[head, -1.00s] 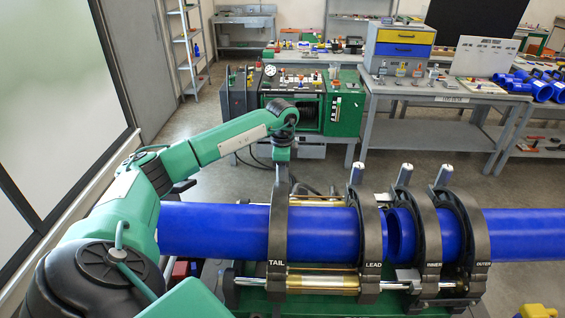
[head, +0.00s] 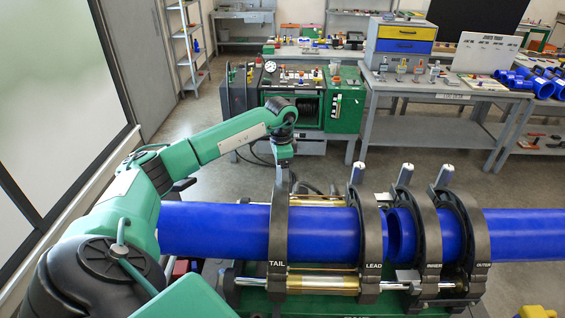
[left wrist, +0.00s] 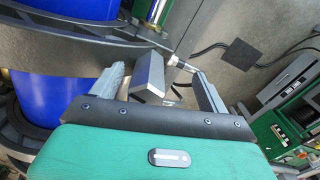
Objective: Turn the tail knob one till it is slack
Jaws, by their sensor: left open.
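The black tail clamp (head: 279,230), labelled TAIL, rings the left blue pipe (head: 215,230). My left gripper (head: 283,168) is above the top of this clamp, and in the head view it hides the tail knob. In the left wrist view, a grey block-like knob (left wrist: 150,74) lies between the two spread fingers of my left gripper (left wrist: 162,86), with gaps visible on both sides. A thin metal rod shows just beyond it. My right gripper is in neither view.
The lead (head: 371,225), inner (head: 428,232) and outer (head: 474,232) clamps stand to the right, each with a grey knob on top. A second blue pipe (head: 525,235) runs off right. Behind are a green machine (head: 345,110), a workbench (head: 440,94) and clear floor.

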